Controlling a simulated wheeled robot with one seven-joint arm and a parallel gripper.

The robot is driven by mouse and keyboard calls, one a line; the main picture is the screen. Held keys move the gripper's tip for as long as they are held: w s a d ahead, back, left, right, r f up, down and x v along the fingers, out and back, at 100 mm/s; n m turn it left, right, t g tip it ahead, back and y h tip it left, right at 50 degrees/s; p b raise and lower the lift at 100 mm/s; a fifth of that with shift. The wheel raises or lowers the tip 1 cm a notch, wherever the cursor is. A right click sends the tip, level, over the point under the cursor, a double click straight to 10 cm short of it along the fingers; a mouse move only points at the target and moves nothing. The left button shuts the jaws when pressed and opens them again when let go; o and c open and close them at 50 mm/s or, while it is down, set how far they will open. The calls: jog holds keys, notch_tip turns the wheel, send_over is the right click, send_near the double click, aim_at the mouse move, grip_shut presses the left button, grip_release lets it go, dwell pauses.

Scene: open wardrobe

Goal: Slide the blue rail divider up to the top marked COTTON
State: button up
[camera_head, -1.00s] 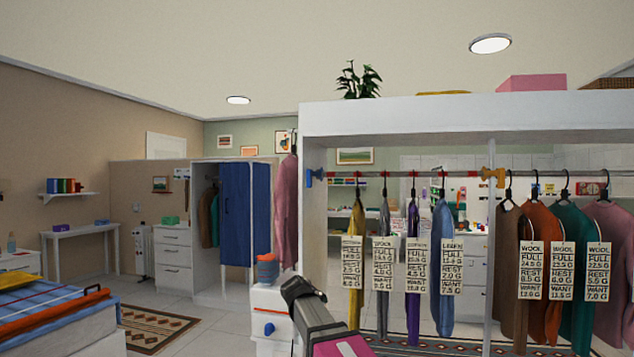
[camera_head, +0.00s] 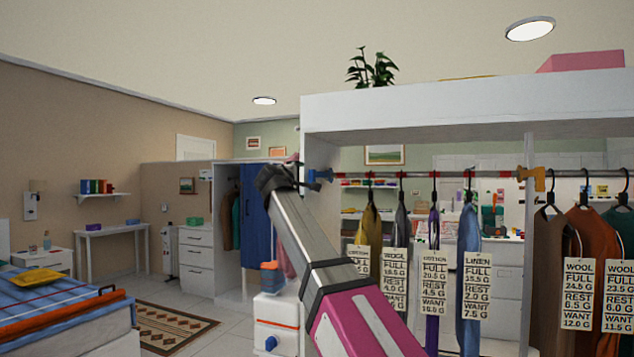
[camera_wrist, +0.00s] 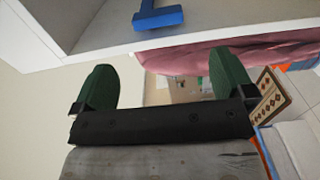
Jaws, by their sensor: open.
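The blue rail divider (camera_head: 319,175) sits at the left end of the hanging rail (camera_head: 455,174), by the wardrobe's left panel. In the wrist view it appears as a blue T-shaped piece (camera_wrist: 160,18) beyond my fingertips. Several tops hang to its right, apart from it: yellow (camera_head: 369,228), grey, purple (camera_head: 433,225) and blue (camera_head: 468,230). The purple top's tag (camera_head: 433,282) appears to read COTTON; the blue one's reads LINEN.
An orange divider (camera_head: 530,177) sits farther right on the rail, before brown and orange tops with WOOL tags. The white wardrobe's top board (camera_head: 450,112) runs above the rail. A pink garment (camera_wrist: 230,55) is close to my fingers.

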aim_at(311, 180)
jog(key=x, duration=1)
jog(key=shift+w+d+r, duration=0.1)
jog(key=shift+w, duration=0.3)
jog(key=c, duration=1.2)
jog(key=s+d, duration=0.2)
jog(key=d, duration=0.3)
jog(key=s+d, duration=0.1)
jog(key=d, duration=0.4)
jog(key=s+d, duration=0.2)
jog(key=d, duration=0.3)
jog(key=shift+s+d, duration=0.25)
jog(key=shift+s, duration=0.1)
jog(key=o, duration=1.2)
